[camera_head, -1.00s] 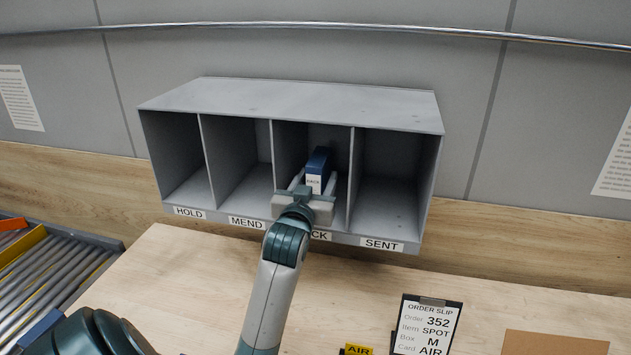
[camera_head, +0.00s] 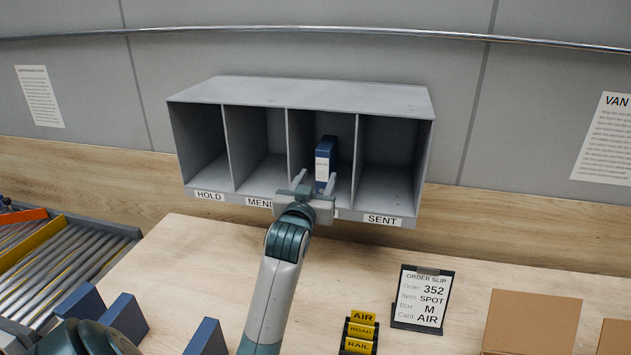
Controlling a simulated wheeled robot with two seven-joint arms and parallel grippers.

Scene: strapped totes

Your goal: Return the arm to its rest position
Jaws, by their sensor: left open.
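My left gripper (camera_head: 313,186) is open and empty in the head view, in front of the third compartment of the grey pigeonhole rack (camera_head: 300,93). A blue block with a white label (camera_head: 325,160) stands upright in that compartment, just beyond the fingertips. The left arm reaches up from the bottom of the view and covers most of that compartment's label. My right gripper is not in view.
The order slip (camera_head: 422,298) stands on the wooden table with yellow AIR, ROAD and RAIL cards (camera_head: 361,331) beside it. Cardboard boxes (camera_head: 533,318) are at right. Blue blocks (camera_head: 124,317) and a roller conveyor (camera_head: 50,265) are at left.

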